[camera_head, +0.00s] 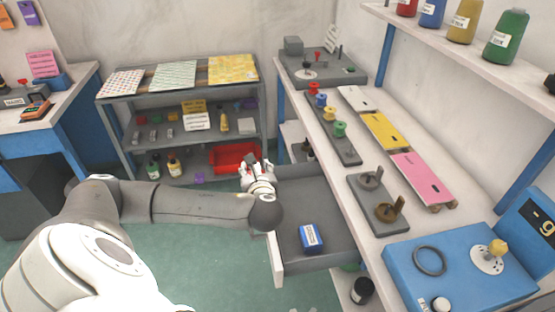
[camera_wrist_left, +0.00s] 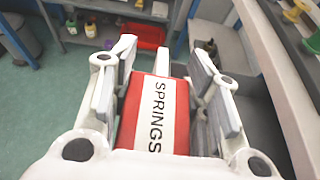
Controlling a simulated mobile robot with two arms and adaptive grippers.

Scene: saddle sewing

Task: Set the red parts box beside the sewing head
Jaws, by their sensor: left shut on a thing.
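The red parts box, with a white label reading SPRINGS, sits between the fingers of my left gripper in the left wrist view (camera_wrist_left: 181,118). My left gripper (camera_head: 259,180) is shut on it, with grey finger pads on both sides. In the head view the gripper is over the far end of the open drawer, left of the long workbench, and mostly hides the box. A blue machine (camera_head: 455,268) with a knob and a black ring stands at the near right of the bench. I cannot tell which part is the sewing head. My right gripper is not in view.
The open grey drawer (camera_head: 283,215) holds a blue box (camera_head: 311,236). A red bin (camera_head: 234,156) lies on the low shelf behind. The bench carries a spool rack (camera_head: 337,130), white, yellow and pink panels, and a grey stand (camera_head: 378,207). Bottles stand on the upper shelf.

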